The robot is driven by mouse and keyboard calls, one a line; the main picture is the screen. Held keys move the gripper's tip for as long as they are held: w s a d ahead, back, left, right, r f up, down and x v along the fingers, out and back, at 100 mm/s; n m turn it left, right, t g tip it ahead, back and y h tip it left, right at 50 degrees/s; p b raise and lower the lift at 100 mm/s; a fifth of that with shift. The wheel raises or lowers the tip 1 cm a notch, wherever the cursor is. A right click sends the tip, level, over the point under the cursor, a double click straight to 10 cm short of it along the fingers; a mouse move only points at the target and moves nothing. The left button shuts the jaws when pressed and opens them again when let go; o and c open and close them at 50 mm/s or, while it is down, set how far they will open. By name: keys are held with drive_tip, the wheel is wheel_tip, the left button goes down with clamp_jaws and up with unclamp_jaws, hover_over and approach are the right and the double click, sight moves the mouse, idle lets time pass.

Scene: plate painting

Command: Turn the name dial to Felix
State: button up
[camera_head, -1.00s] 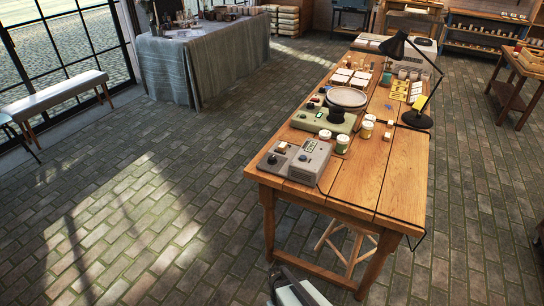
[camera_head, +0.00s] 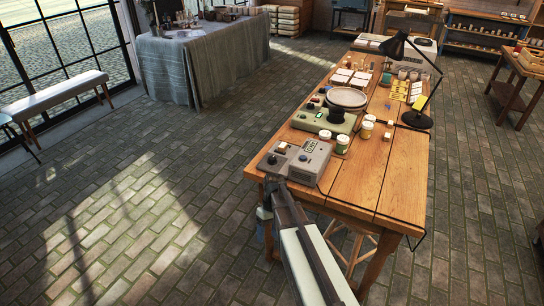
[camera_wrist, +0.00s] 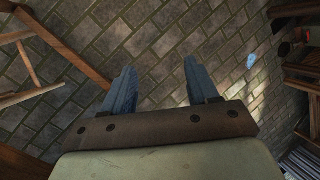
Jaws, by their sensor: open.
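A grey control box (camera_head: 312,164) with a small dark screen sits at the table's near left corner. Beside its left side is a lower grey unit with a dark round knob (camera_head: 272,159). The names are too small to read, so I cannot tell for sure which part is the name dial. My gripper (camera_head: 263,226) is off the table's near left edge, close to the unit and below it in the picture. In the wrist view my gripper (camera_wrist: 160,75) is open, its two blue fingers apart with only brick floor between them.
The wooden table (camera_head: 375,185) holds a green machine (camera_head: 322,122) with a turntable plate (camera_head: 346,97), several paint jars (camera_head: 342,144) and a black lamp (camera_head: 417,119). A stool is partly hidden under the table.

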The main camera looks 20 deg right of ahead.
drive_tip(key=w+d+r+n+t, duration=0.1)
drive_tip(key=w+d+r+n, duration=0.15)
drive_tip(key=w+r, duration=0.9)
wheel_tip(320, 180, up, 19)
drive_tip(key=n+t+h, duration=0.3)
drive_tip(key=n, duration=0.2)
hover_over(272, 158)
wheel_tip(272, 158, down, 14)
drive_tip(key=shift+w+r, duration=0.15)
drive_tip(key=shift+r, duration=0.05)
drive_tip(key=c, duration=1)
